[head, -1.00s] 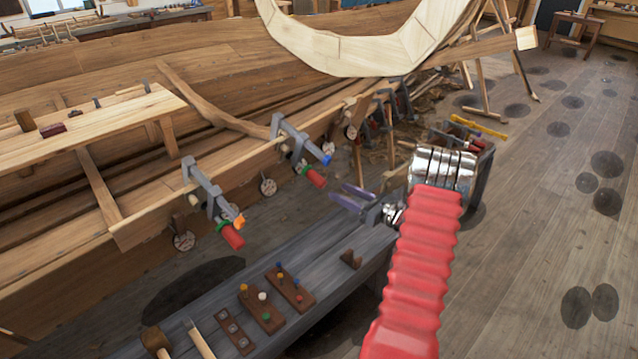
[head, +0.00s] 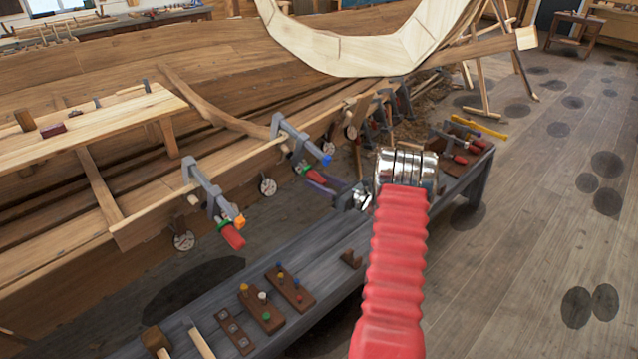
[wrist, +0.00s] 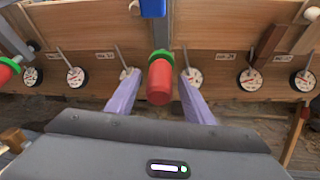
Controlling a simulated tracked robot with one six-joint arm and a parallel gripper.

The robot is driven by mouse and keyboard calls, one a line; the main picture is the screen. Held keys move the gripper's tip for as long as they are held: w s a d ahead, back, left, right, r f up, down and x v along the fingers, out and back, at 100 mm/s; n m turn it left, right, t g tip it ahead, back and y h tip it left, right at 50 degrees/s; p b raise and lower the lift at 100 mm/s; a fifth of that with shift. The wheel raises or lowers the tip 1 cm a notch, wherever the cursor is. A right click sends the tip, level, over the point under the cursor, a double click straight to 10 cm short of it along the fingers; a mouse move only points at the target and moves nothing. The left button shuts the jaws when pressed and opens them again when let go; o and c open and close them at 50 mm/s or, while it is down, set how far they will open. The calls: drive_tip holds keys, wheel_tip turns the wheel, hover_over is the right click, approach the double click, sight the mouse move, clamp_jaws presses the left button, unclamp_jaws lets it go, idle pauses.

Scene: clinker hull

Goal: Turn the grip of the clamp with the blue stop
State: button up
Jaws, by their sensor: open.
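The clamp with the blue stop (head: 326,160) hangs on the plank edge of the hull in the head view. Its red grip (head: 312,173) points down and toward me, partly covered by my fingers. In the wrist view the blue stop (wrist: 153,8) is at the top edge, with a green collar below it and the red grip (wrist: 159,82) end-on in the middle. My gripper (head: 322,184) is open at the grip. In the wrist view its two purple fingers (wrist: 159,92) stand on either side of the grip, with a visible gap on each side.
A second clamp with an orange stop (head: 239,221) and red grip (head: 233,238) is to the left. Several round dials (wrist: 76,77) hang along the hull. A grey bench (head: 330,262) below my arm carries peg blocks (head: 262,307) and tools. Open floor lies right.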

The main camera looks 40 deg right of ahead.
drive_tip(key=shift+c, duration=0.3)
drive_tip(key=c, duration=0.9)
drive_tip(key=shift+a, duration=0.2)
drive_tip(key=shift+c, duration=0.4)
drive_tip(key=shift+d, duration=0.15)
